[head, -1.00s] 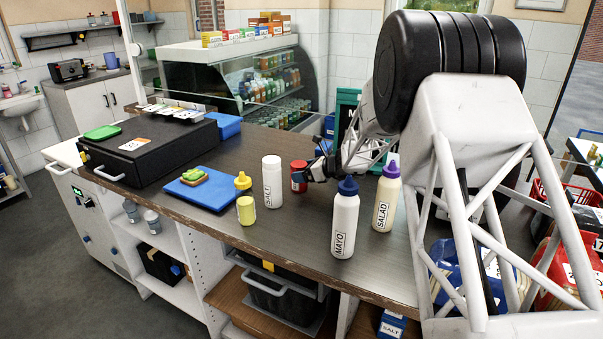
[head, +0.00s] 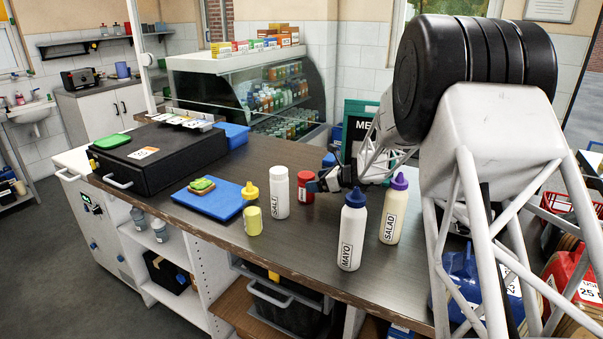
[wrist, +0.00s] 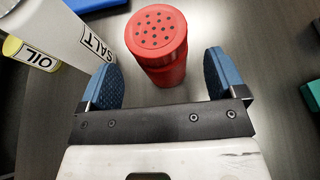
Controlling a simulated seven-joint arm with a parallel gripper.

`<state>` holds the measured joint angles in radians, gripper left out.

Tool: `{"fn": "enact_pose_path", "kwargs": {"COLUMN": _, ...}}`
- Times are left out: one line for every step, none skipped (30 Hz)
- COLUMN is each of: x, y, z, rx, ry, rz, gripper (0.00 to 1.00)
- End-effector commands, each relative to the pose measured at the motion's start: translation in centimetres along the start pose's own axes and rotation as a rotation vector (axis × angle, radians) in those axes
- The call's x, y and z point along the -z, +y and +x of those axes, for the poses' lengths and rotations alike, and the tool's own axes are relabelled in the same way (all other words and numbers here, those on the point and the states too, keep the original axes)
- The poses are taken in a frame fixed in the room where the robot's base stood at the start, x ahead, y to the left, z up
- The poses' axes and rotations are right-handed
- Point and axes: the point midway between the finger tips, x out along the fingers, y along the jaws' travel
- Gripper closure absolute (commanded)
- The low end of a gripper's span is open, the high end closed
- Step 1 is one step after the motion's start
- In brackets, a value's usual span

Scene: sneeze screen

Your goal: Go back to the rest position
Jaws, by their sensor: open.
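My gripper (head: 317,183) is low over the counter, beside a red shaker (head: 306,188). In the wrist view, my gripper (wrist: 160,72) is open, with its two blue finger pads apart. The red shaker (wrist: 158,45) with a perforated top stands upright at the opening between the fingertips, with a gap visible on each side. In the head view, my gripper partly overlaps the shaker. My fingers hold nothing.
Left of the shaker are a white SALT container (head: 279,193) and a yellow OIL bottle (head: 252,210). MAYO (head: 351,232) and SALAD (head: 393,210) bottles stand to its right. A blue board (head: 213,204) with a sandwich lies farther left on the counter (head: 300,240).

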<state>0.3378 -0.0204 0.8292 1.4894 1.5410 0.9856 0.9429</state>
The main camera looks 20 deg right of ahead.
Motion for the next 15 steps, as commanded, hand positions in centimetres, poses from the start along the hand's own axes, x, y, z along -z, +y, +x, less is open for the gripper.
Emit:
{"fn": "enact_pose_path", "kwargs": {"x": 0.0, "y": 0.0, "z": 0.0, "rx": 0.0, "ry": 0.0, "rz": 0.0, "gripper": 0.11}}
{"fn": "enact_pose_path", "kwargs": {"x": 0.0, "y": 0.0, "z": 0.0, "rx": 0.0, "ry": 0.0, "rz": -0.001, "gripper": 0.11}}
{"fn": "enact_pose_path", "kwargs": {"x": -0.1, "y": 0.0, "z": 0.0, "rx": -0.001, "ry": 0.0, "rz": -0.002, "gripper": 0.11}}
{"fn": "enact_pose_path", "kwargs": {"x": -0.1, "y": 0.1, "z": -0.1, "rx": -0.001, "ry": 0.001, "rz": -0.005, "gripper": 0.11}}
{"fn": "enact_pose_path", "kwargs": {"x": -0.2, "y": 0.1, "z": -0.1, "rx": -0.002, "ry": 0.001, "rz": -0.009, "gripper": 0.11}}
{"fn": "enact_pose_path", "kwargs": {"x": -0.4, "y": 0.3, "z": -0.2, "rx": -0.004, "ry": 0.003, "rz": -0.016, "gripper": 0.11}}
{"fn": "enact_pose_path", "kwargs": {"x": -0.6, "y": 0.4, "z": -0.3, "rx": -0.006, "ry": 0.004, "rz": -0.023, "gripper": 0.11}}
{"fn": "enact_pose_path", "kwargs": {"x": -0.8, "y": 0.6, "z": -0.4, "rx": -0.008, "ry": 0.005, "rz": -0.032, "gripper": 0.11}}
{"fn": "enact_pose_path", "kwargs": {"x": -1.1, "y": 0.8, "z": -0.6, "rx": -0.012, "ry": 0.008, "rz": -0.047, "gripper": 0.11}}
{"fn": "enact_pose_path", "kwargs": {"x": -1.4, "y": 1.1, "z": -0.8, "rx": -0.016, "ry": 0.011, "rz": -0.061, "gripper": 0.11}}
{"fn": "enact_pose_path", "kwargs": {"x": -1.8, "y": 1.3, "z": -0.9, "rx": -0.02, "ry": 0.014, "rz": -0.076, "gripper": 0.11}}
{"fn": "enact_pose_path", "kwargs": {"x": -2.2, "y": 1.7, "z": -1.2, "rx": -0.025, "ry": 0.017, "rz": -0.097, "gripper": 0.11}}
{"fn": "enact_pose_path", "kwargs": {"x": -2.6, "y": 2.0, "z": -1.4, "rx": -0.03, "ry": 0.02, "rz": -0.114, "gripper": 0.11}}
{"fn": "enact_pose_path", "kwargs": {"x": -3.0, "y": 2.4, "z": -1.7, "rx": -0.035, "ry": 0.024, "rz": -0.133, "gripper": 0.11}}
{"fn": "enact_pose_path", "kwargs": {"x": -3.5, "y": 2.8, "z": -2.0, "rx": -0.042, "ry": 0.029, "rz": -0.159, "gripper": 0.11}}
